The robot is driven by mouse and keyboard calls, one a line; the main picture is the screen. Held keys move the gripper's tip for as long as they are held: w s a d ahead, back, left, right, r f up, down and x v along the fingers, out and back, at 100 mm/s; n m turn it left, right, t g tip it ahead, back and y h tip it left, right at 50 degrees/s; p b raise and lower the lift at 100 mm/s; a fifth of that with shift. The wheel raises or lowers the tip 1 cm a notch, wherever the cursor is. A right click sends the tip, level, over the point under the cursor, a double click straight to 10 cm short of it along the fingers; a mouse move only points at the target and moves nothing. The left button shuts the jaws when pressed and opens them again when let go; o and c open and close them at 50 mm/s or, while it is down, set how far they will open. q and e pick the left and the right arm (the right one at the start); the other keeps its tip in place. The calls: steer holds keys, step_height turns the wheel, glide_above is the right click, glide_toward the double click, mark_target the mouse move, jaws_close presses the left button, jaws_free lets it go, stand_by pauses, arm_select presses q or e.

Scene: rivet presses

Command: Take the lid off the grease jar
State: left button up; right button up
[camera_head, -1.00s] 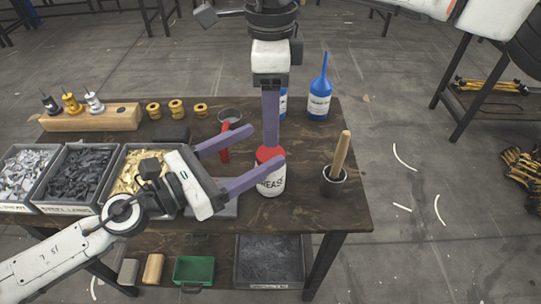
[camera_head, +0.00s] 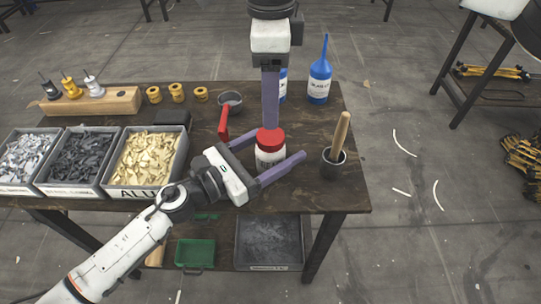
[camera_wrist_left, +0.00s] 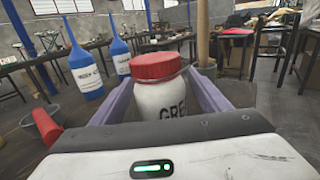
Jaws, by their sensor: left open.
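The white grease jar (camera_head: 269,158) stands upright on the dark table with its red lid (camera_head: 270,139) on. The jar (camera_wrist_left: 160,104) and lid (camera_wrist_left: 156,66) also show in the left wrist view, between the purple fingers. My left gripper (camera_head: 281,143) is open, its fingers spread on either side of the jar; no clear grip shows. My right gripper (camera_head: 270,124) points down from above, its fingertips at the top of the lid. Its fingers are seen edge-on, so I cannot tell whether they hold the lid.
A grey cup with a wooden-handled tool (camera_head: 335,160) stands right of the jar. Blue bottles (camera_head: 319,82) stand behind. A red-handled mug (camera_head: 230,103) is behind left. Bins of metal parts (camera_head: 146,192) line the left. The front right tabletop is clear.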

arm_select(q)
steer(key=shift+w+d, duration=0.45)
steer(key=shift+d, duration=0.15)
